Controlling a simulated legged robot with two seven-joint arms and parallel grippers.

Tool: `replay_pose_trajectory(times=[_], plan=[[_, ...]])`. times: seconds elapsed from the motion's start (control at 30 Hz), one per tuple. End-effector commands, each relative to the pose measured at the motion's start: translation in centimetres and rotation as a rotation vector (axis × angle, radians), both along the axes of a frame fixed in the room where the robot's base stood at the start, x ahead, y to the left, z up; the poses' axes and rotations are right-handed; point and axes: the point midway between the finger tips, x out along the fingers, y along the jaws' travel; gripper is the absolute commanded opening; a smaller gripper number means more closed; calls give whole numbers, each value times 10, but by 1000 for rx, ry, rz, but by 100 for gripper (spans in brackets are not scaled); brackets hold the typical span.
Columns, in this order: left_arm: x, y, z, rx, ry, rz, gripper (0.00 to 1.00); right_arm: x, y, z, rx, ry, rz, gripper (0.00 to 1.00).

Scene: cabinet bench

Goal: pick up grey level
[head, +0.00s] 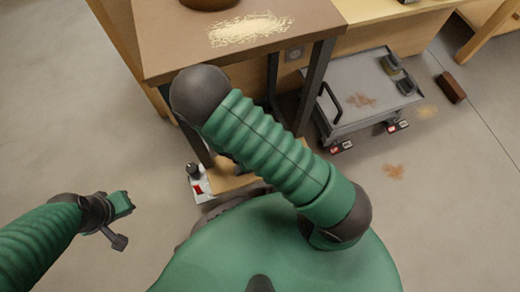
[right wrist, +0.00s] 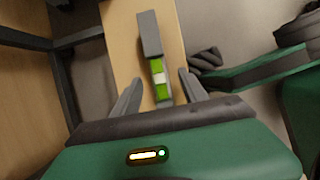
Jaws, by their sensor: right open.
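The grey level (right wrist: 149,35) lies on a light wooden board (right wrist: 121,40) in the right wrist view. It is a long grey bar with a green section and a white band near its lower end. My right gripper (right wrist: 161,77) is open, with one finger on each side of the level's lower, green part. I cannot tell whether the fingers touch it. In the head view my right arm hides its own gripper, and I cannot make out the level there. My left gripper (head: 118,218) is at the lower left over bare floor, apart from the bench.
A brown-topped bench (head: 168,38) with dark legs stands at the top, with pale shavings (head: 250,29) on it. A grey wheeled cart (head: 350,75) stands to its right. A brown block (head: 451,87) lies on the floor. The floor at left is clear.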

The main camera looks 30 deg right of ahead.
Motion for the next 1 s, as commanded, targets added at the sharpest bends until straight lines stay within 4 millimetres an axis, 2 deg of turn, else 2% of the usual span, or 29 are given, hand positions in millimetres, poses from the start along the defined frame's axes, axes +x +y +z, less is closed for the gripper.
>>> replay_pose_trajectory(times=[0.03, 0.07, 0.3, 0.7, 1.0], plan=[[0, 0, -17, 0, 1, 0, 0, -2, -4, -19, -1, 2, -2, 51], [0, 0, -20, 0, 1, 0, 0, -2, -6, -22, -1, 2, -2, 51], [0, 0, -17, 0, 0, 0, 0, -2, -8, -21, 0, -1, 0, 51], [0, 0, -17, 0, 0, 0, 0, -2, -8, -21, 0, 0, 0, 0], [0, 0, -17, 0, 0, 0, 0, -2, -8, -21, 0, 0, 0, 0]])
